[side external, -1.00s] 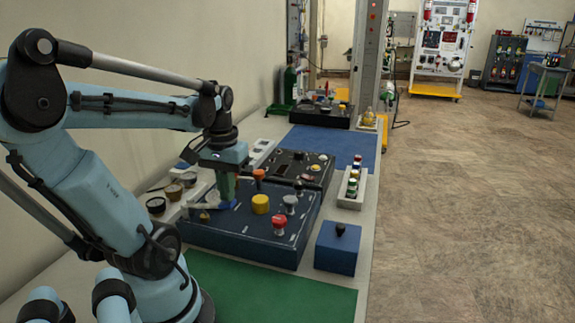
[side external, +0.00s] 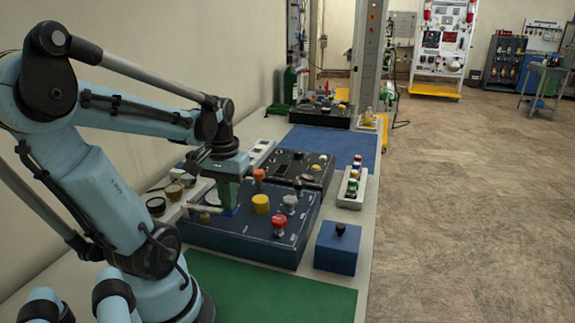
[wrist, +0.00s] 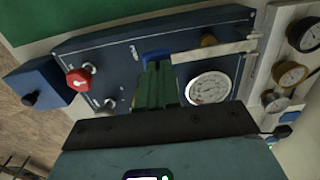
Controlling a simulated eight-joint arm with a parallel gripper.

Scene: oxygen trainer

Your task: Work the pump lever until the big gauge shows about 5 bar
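The pump lever, a pale bar (wrist: 215,50), runs across the dark blue console (wrist: 115,60) in the wrist view. It also shows in the side view (side external: 203,208). A blue piece (wrist: 155,55) sits at the lever's inner end, right at my fingertips. My gripper (side external: 230,207) points down with its green fingers close together, touching or nearly touching this blue piece. I cannot tell whether the fingers clasp it or press from above. The big white gauge (wrist: 208,88) is beside the fingers in the wrist view.
A blue box (side external: 338,249) is at right. Smaller gauges (wrist: 291,75) line the far side. The green mat (side external: 275,290) is clear.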

